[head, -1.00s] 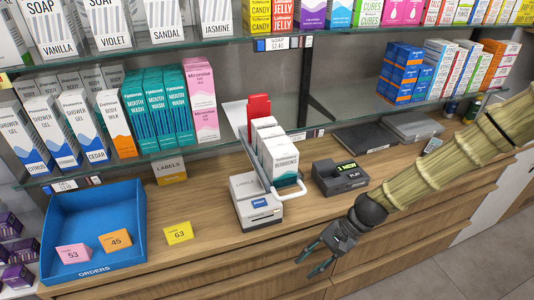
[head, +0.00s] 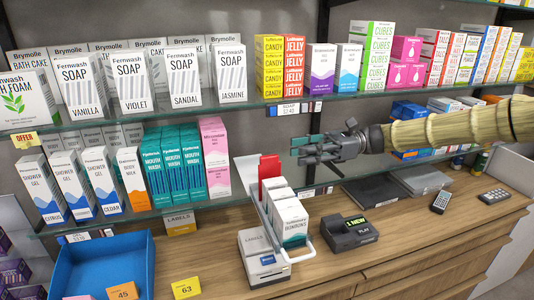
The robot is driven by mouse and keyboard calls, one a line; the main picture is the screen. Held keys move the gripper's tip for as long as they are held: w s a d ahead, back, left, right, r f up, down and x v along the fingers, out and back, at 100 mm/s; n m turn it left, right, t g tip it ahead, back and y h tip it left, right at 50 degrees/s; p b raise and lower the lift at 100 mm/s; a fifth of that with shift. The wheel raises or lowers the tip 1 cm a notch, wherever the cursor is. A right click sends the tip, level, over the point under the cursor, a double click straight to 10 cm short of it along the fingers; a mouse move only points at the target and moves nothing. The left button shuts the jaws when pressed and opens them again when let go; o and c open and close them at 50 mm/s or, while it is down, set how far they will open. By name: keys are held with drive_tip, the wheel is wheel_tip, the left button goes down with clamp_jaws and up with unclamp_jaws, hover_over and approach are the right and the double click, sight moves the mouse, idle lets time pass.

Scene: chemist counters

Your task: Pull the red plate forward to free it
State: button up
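The red plate (head: 270,166) stands upright at the back of a narrow pusher tray (head: 252,192), behind a row of white boxes (head: 290,222). Its lower part is hidden by the boxes. The tray has a clear side wall and a white wire loop (head: 304,252) at the front. My gripper (head: 296,151) is to the right of the red plate and a little higher in the picture, with its fingers pointing left. The fingers look apart, with nothing between them. I see no contact with the plate.
Glass shelves (head: 240,115) with boxes run above the wooden counter (head: 400,235). A label printer (head: 262,256) stands left of the tray front, a black card device (head: 351,233) right of it. A blue orders tray (head: 100,265) lies left. The front right counter is clear.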

sight(269, 156)
drive_tip(key=p+x, duration=0.3)
drive_tip(key=x, duration=0.6)
drive_tip(key=shift+a+f, duration=0.1)
drive_tip(key=shift+a, duration=0.05)
clamp_jaws()
